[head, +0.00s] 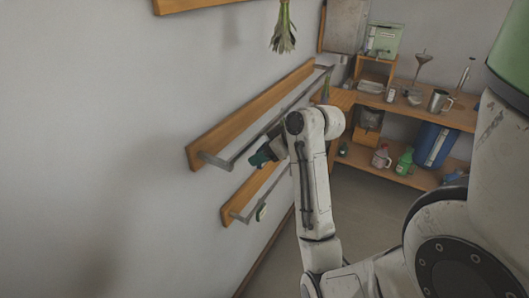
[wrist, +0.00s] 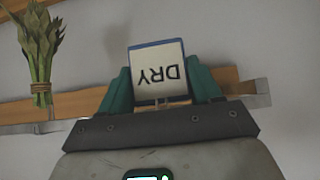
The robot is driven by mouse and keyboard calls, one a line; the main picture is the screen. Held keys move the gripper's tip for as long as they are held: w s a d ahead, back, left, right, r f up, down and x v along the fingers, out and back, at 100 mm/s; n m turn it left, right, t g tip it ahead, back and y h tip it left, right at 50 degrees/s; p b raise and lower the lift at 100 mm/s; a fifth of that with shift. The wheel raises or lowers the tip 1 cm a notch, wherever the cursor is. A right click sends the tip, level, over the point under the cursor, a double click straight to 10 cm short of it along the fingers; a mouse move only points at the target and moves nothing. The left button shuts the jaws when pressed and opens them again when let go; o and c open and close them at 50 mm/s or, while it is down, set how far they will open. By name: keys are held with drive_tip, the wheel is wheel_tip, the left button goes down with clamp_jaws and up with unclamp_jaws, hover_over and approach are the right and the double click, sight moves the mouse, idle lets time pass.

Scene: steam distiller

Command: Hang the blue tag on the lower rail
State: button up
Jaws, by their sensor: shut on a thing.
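My gripper (head: 262,156) is shut on the blue tag. In the wrist view, the tag (wrist: 158,72) is a pale card with a blue edge and an upside-down DRY, between the teal fingers of my gripper (wrist: 159,88). In the head view, the tag is too hidden to make out. The lower rail (head: 233,213) is a metal bar on a wooden board, below and beyond my gripper. The upper rail (head: 215,160) runs above it, close to my gripper. A small pale tag with a green edge (head: 262,212) hangs at the lower rail.
A green bundle (head: 283,30) hangs above the rails; a tied bundle (wrist: 40,50) also shows beside a rail in the wrist view. Shelves (head: 450,113) with jugs and bottles stand at right. The wall left of the rails is bare.

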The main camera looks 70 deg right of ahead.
drive_tip(key=shift+w+d+p, duration=0.15)
drive_tip(key=shift+w+p, duration=0.05)
drive_tip(key=shift+w, duration=0.5)
drive_tip(key=shift+w+d+p, duration=0.15)
drive_tip(key=shift+w+p, duration=0.05)
drive_tip(key=shift+w, duration=0.45)
drive_tip(key=shift+p, duration=0.3)
drive_tip(key=shift+f+b, duration=0.35)
drive_tip(key=shift+f, duration=0.55)
idle(1.5)
drive_tip(key=o, duration=1.2)
drive_tip(key=shift+o, duration=0.2)
drive_tip(key=shift+r, duration=0.1)
drive_tip(key=shift+p+v, duration=2.45)
drive_tip(key=shift+v, duration=1.55)
